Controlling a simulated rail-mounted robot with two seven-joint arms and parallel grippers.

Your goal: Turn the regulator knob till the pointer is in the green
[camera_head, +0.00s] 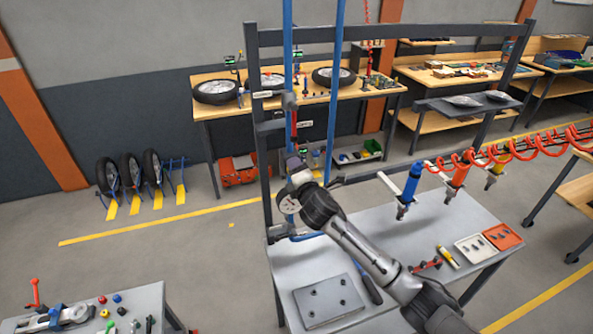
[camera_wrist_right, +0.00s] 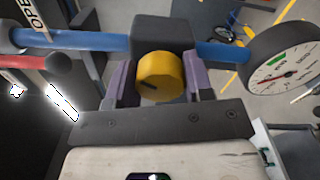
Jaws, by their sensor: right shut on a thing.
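The yellow regulator knob (camera_wrist_right: 160,72) shows in the right wrist view, with a dark mark on its face. It sits in front of the black regulator body (camera_wrist_right: 163,34) on the blue pipe. The fingers of my right gripper (camera_wrist_right: 160,82) are on either side of the knob and shut on it. My left gripper is out of view.
A grey frame (camera_head: 265,150) and vertical blue pipes (camera_head: 333,100) stand around the regulator. The grey bench (camera_head: 440,225) carries a plate (camera_head: 328,302), hanging tools and small trays (camera_head: 503,237). Another table (camera_head: 140,310) with parts is at lower left; the floor between is clear.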

